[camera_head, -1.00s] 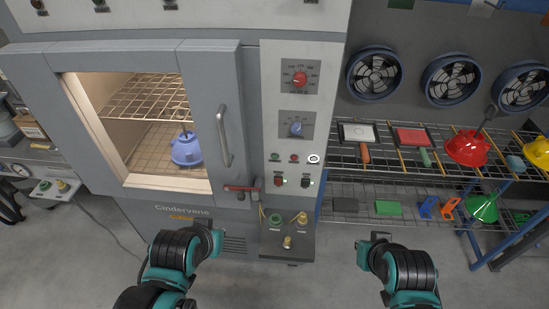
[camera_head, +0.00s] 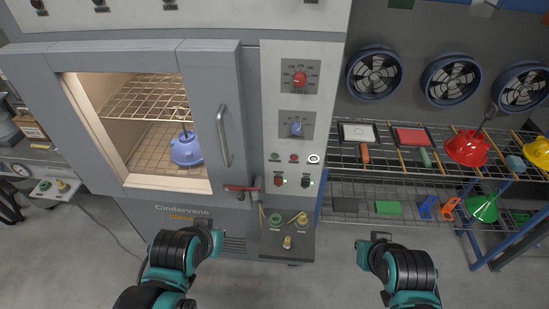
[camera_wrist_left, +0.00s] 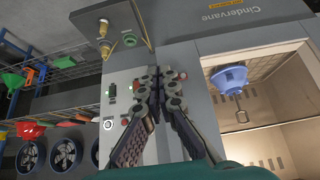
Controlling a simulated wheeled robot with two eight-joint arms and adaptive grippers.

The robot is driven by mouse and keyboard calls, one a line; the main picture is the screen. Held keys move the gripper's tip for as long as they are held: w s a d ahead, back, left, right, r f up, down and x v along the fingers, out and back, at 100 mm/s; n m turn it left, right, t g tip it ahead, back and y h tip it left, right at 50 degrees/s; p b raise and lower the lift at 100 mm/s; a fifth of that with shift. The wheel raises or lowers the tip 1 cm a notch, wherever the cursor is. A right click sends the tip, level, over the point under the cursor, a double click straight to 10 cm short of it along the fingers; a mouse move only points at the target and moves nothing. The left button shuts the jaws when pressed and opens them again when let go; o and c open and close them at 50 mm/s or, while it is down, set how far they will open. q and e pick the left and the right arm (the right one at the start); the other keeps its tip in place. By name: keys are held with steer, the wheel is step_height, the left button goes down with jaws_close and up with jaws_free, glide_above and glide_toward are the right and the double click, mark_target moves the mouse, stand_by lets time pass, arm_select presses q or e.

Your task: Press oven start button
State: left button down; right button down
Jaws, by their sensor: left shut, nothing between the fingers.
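The oven (camera_head: 222,70) has a grey control panel (camera_head: 270,135) at its right. A row on it holds a green button (camera_head: 275,157), a red button (camera_head: 294,158) and a white-ringed button (camera_head: 313,158); I cannot read which is start. In the left wrist view, which is turned upside down, my left gripper (camera_wrist_left: 165,78) is shut and empty in front of the panel (camera_wrist_left: 120,72). The red button (camera_wrist_left: 124,121) and ringed button (camera_wrist_left: 108,125) show beside it; the gripper hides part of the panel.
A red lever (camera_head: 240,188) juts out beside the panel. A small shelf with valves (camera_head: 287,242) projects below. Wire racks (camera_head: 400,178) stand to the right.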

mark_target(275, 157)
arm_select(q)
steer(key=w+d+f+m+t+h+p, duration=0.1)
steer(key=w+d+m+h+p, duration=0.1)
steer(key=w+d, duration=0.3)
steer(key=w+d+f+m+t+h+p, duration=0.1)
steer(key=w+d+m+h+p, duration=0.2)
steer(key=w, duration=1)
steer(key=shift+d+f+m+h, duration=0.3)
steer(key=shift+d+m, duration=0.2)
steer(key=shift+d, duration=0.9)
steer(key=shift+w, duration=0.1)
steer(key=w, duration=0.8)
steer(key=shift+w+p, duration=0.4)
steer(key=shift+w, duration=0.15)
